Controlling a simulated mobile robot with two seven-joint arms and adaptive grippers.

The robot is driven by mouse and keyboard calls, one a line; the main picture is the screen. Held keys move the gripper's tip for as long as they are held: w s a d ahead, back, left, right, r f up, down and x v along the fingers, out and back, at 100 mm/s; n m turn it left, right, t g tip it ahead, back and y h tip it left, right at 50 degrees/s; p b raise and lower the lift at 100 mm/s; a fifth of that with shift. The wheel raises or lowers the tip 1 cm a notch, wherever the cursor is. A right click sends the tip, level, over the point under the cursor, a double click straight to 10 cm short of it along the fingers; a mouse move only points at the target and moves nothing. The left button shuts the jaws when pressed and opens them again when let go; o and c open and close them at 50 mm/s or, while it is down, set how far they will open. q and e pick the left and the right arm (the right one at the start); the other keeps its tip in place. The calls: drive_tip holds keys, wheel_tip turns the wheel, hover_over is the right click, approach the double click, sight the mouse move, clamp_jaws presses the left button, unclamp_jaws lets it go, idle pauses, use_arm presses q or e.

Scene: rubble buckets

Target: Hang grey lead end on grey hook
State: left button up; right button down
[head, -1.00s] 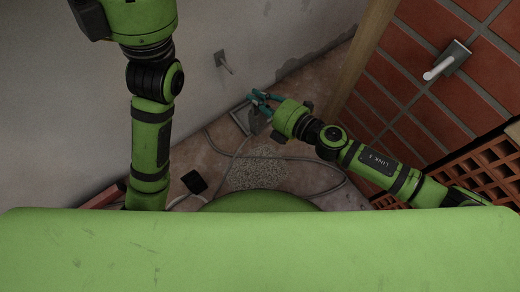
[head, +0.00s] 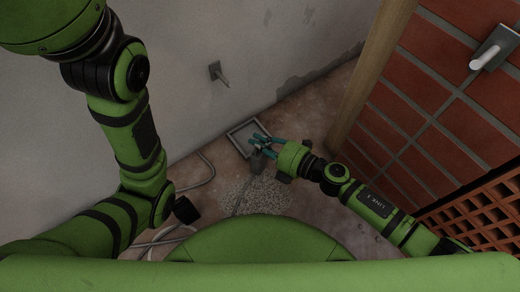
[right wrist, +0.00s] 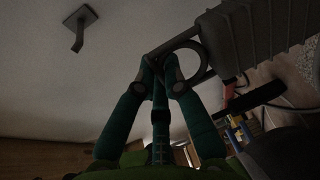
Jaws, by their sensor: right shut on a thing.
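The grey lead end (head: 256,163) hangs at my right gripper (head: 260,142), above the rubble on the floor. In the right wrist view the lead end shows as a ribbed grey body (right wrist: 255,40) with a ring (right wrist: 203,62). The teal fingers of my right gripper (right wrist: 160,75) are shut on the ring's near side. The grey hook (head: 216,72) sticks out of the plaster wall, up and left of the gripper and apart from the lead end. It also shows in the right wrist view (right wrist: 78,28). My left gripper is out of view.
A second hook with a pale peg (head: 490,50) is on the brick wall at right. A wooden post (head: 370,80) stands between the walls. A black block (head: 185,210) and grey cable (head: 202,178) lie lower left.

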sight(260, 156)
wheel_tip(260, 156, down, 3)
drive_tip(key=shift+b, duration=0.85)
drive_tip(key=shift+r, duration=0.15)
drive_tip(key=c, duration=1.3)
unclamp_jaws()
drive_tip(key=shift+f, duration=0.2)
drive_tip(key=shift+c, duration=0.2)
